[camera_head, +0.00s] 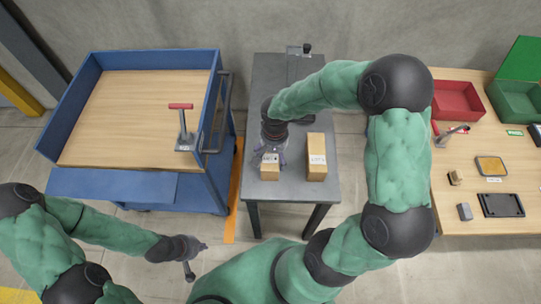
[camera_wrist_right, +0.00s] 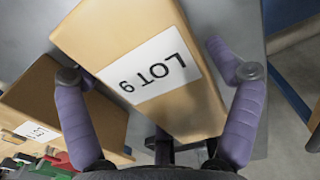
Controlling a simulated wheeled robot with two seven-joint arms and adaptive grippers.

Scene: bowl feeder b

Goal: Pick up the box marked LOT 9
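The box marked LOT 9 (camera_wrist_right: 120,35) is a tan carton with a white label, seen close up in the right wrist view. In the head view this box (camera_head: 270,174) stands on the grey table, partly hidden by my right gripper (camera_head: 271,157). In the right wrist view, the two purple fingers of my right gripper (camera_wrist_right: 155,62) are spread on either side of the box. A gap shows at the right finger; contact at the left finger is unclear. My left gripper (camera_head: 196,259) is open and empty, low at the left, away from the boxes.
A second tan box (camera_head: 317,172) with a label stands just right on the grey table (camera_head: 290,190); it also shows in the right wrist view (camera_wrist_right: 35,95). A blue cart (camera_head: 130,187) is at left. A wooden table (camera_head: 460,200) with bins and small parts is at right.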

